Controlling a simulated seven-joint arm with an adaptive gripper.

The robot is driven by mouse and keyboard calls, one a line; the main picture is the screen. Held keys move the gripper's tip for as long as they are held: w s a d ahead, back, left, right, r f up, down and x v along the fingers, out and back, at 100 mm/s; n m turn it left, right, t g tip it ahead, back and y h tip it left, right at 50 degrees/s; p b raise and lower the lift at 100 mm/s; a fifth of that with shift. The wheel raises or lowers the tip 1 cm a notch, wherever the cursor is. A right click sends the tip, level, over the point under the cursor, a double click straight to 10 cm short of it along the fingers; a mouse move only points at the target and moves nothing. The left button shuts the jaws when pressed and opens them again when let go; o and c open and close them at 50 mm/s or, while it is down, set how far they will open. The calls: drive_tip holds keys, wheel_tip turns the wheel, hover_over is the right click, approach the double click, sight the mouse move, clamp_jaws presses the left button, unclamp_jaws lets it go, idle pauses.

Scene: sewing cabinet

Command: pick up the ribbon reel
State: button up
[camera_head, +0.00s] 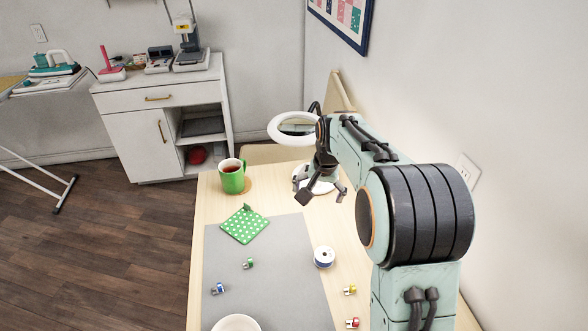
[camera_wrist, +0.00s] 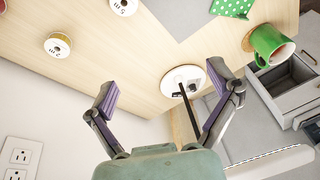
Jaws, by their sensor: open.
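A white reel with a dark blue centre (camera_head: 323,257) lies on the table at the right edge of the grey mat. In the wrist view, a reel marked 2 m (camera_wrist: 58,45) lies on bare wood at upper left, and a white reel marked 5 m (camera_wrist: 124,6) is cut by the top edge. I cannot tell which is meant. My gripper (camera_head: 322,196) is open and empty, above the table's far end, beyond the blue-centred reel. In the wrist view its spread fingers (camera_wrist: 162,88) frame the lamp base, with both reels outside them to the upper left.
The lamp's white ring (camera_head: 292,128) and base (camera_wrist: 172,83) are close to my gripper. A green mug (camera_head: 232,180) and green dotted cloth (camera_head: 245,226) stand left. Small spools (camera_head: 248,263) and a white bowl (camera_head: 236,324) are nearer. A wall bounds the right side.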

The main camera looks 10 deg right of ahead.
wheel_tip(320, 180, down, 10)
drive_tip(key=w+d+g, duration=0.2)
drive_tip(key=g, duration=0.1)
hover_over(325, 254)
drive_tip(key=shift+m, duration=0.4)
drive_tip(key=f, duration=0.6)
drive_tip(key=shift+s+a+f, duration=0.15)
drive_tip(key=shift+s+f, duration=0.2)
drive_tip(key=shift+s, duration=0.05)
wheel_tip(325, 254, down, 5)
drive_tip(key=shift+r, duration=0.1)
drive_tip(key=shift+f, duration=0.65)
drive_tip(key=shift+c, duration=0.3)
drive_tip(key=c, duration=1)
